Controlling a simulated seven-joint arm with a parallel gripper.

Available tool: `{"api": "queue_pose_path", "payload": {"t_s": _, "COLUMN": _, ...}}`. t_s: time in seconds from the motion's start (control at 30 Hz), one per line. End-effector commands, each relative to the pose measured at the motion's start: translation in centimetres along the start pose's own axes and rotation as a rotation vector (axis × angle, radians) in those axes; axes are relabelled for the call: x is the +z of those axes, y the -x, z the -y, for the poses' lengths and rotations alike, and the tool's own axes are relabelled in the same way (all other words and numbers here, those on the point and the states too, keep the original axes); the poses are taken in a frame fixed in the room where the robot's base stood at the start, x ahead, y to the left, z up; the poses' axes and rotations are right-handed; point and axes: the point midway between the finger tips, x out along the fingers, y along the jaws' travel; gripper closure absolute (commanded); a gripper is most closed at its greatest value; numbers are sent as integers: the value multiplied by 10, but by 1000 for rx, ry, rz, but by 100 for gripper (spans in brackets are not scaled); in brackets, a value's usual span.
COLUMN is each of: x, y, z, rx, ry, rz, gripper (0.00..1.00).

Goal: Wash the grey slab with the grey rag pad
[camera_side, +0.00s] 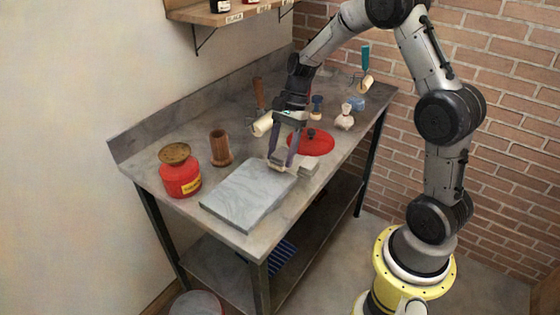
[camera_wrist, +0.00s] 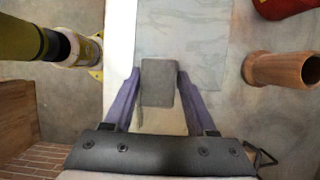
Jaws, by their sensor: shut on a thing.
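The grey slab (camera_side: 248,194) lies flat on the front part of the bench, pale and marbled. It also shows in the wrist view (camera_wrist: 190,40), beyond the fingertips. The grey rag pad (camera_wrist: 158,82) sits between my two fingers in the wrist view, at the slab's near edge there. My gripper (camera_side: 281,162) points down, shut on the pad. I cannot tell whether the pad touches the slab.
A red can (camera_side: 180,173) and a wooden cup (camera_side: 220,148) stand left of the slab. A red lid with a dark knob (camera_side: 311,142) lies behind the pad. Several small tools and brushes stand further back. The bench's front edge is close to the slab.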

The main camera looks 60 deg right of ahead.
Motion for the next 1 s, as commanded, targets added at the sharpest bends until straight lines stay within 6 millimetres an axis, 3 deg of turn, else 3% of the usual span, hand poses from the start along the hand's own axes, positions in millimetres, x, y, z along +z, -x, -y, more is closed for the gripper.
{"api": "queue_pose_path", "payload": {"t_s": 0.5, "x": 16, "y": 40, "z": 1, "rx": -3, "ry": 1, "rz": -2, "gripper": 88}}
{"api": "queue_pose_path", "payload": {"t_s": 1.0, "x": 18, "y": 43, "z": 0, "rx": -2, "ry": 1, "rz": -1, "gripper": 88}}
